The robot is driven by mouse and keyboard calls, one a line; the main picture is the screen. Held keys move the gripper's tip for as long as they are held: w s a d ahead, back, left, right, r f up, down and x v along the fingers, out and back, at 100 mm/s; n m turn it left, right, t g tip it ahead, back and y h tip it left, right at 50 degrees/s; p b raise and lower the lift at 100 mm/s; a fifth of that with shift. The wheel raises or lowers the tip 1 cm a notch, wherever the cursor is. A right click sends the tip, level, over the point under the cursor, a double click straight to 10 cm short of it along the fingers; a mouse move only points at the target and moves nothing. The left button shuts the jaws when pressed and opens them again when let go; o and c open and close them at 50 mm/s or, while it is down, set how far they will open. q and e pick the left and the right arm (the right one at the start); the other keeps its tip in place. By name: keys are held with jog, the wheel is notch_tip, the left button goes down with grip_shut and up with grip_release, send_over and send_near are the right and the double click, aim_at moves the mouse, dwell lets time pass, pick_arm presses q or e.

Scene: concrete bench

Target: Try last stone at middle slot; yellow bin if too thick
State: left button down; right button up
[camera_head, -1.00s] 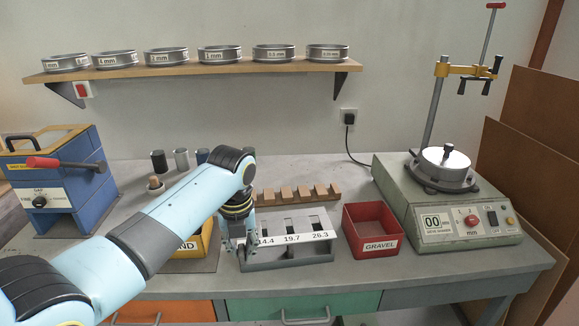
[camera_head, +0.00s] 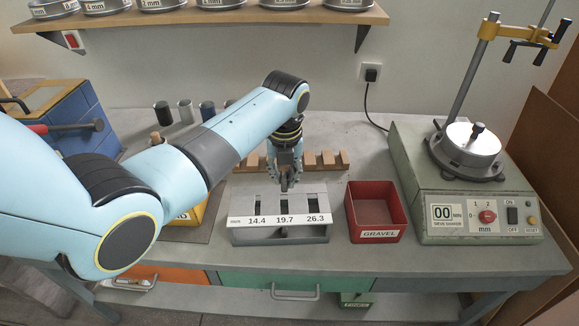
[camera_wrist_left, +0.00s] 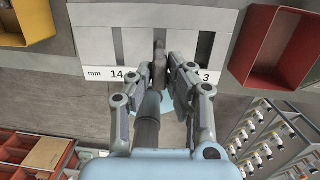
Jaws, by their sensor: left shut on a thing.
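My left gripper (camera_head: 286,182) is above the grey slot gauge (camera_head: 300,236), over its middle slot, marked 19.7. The slots at either side are marked 14.4 and 26.3. In the left wrist view, the gripper (camera_wrist_left: 172,72) is shut on a small grey-brown stone (camera_wrist_left: 159,64), lined up with the gauge's (camera_wrist_left: 92,40) middle slot. I cannot tell whether the stone touches the slot. The yellow bin (camera_head: 185,218) is left of the gauge, partly hidden by my arm; its corner shows in the wrist view (camera_wrist_left: 36,22). My right gripper is out of view.
A red bin (camera_head: 377,236) labelled GRAVEL stands just right of the gauge. A green sieve shaker (camera_head: 470,190) is further right. A wooden notched rack (camera_head: 327,160) lies behind the gauge. Several small cylinders stand at the back left.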

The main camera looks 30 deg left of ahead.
aim_at(284, 189)
pick_arm(q)
jog(key=shift+s+f, duration=0.2)
jog(key=shift+f, duration=0.35)
jog(key=shift+w+f, duration=0.15)
jog(key=shift+f, duration=0.15)
jog(key=shift+f+b, duration=0.8)
jog(key=shift+f, duration=0.15)
jog(key=shift+f+b, duration=0.35)
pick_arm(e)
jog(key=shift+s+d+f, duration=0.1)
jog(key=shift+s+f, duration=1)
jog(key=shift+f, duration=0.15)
pick_arm(q)
jog(key=shift+f, duration=0.25)
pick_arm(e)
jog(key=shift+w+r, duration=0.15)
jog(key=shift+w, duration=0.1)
pick_arm(q)
jog(key=shift+f+b, duration=0.45)
jog(key=shift+f, duration=0.5)
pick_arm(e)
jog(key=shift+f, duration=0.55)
